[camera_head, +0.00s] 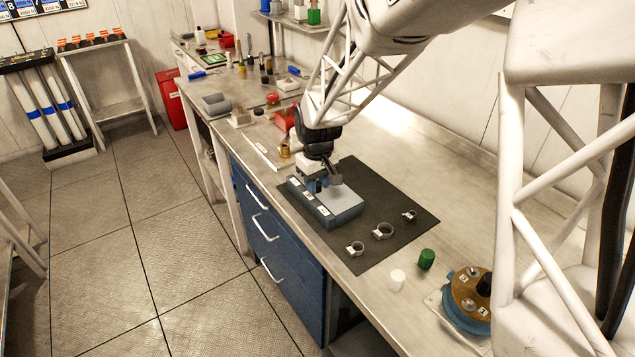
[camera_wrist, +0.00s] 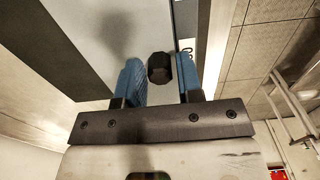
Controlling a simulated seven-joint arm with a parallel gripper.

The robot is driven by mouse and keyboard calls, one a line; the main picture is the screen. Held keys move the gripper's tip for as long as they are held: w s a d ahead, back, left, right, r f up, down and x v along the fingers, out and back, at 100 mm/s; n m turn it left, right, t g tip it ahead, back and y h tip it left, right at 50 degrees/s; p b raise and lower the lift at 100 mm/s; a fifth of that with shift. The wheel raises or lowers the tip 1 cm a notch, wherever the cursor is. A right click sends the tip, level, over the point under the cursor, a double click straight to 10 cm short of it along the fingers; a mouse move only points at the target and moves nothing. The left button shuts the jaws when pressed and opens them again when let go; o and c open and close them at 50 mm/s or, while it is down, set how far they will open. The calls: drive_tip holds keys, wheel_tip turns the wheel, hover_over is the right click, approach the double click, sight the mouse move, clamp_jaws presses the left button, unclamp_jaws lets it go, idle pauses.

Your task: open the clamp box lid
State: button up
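The clamp box (camera_head: 340,207) is a long blue-grey box on a black mat, with white labels along its left side. Its lid (camera_head: 345,196) lies flat and looks closed. My gripper (camera_head: 317,185) points down at the far end of the box, covering part of it. In the wrist view, my gripper's two blue fingers (camera_wrist: 159,75) are apart, with a dark knob (camera_wrist: 159,67) between them. The pale lid surface (camera_wrist: 125,30) shows behind.
Three ring clamps (camera_head: 384,231) lie on the black mat (camera_head: 400,197) to the right of the box. A white cap (camera_head: 397,280), a green cap (camera_head: 426,260) and a blue round device (camera_head: 462,318) stand nearer. Several small tools and containers crowd the bench's far end.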

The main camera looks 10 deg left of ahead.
clamp_jaws()
drive_tip(key=shift+w+d, duration=3)
drive_tip(key=shift+w, duration=0.05)
drive_tip(key=shift+o, duration=1.7)
unclamp_jaws()
drive_tip(key=shift+r, duration=0.1)
wheel_tip(320, 180, up, 8)
drive_tip(key=shift+f, duration=0.2)
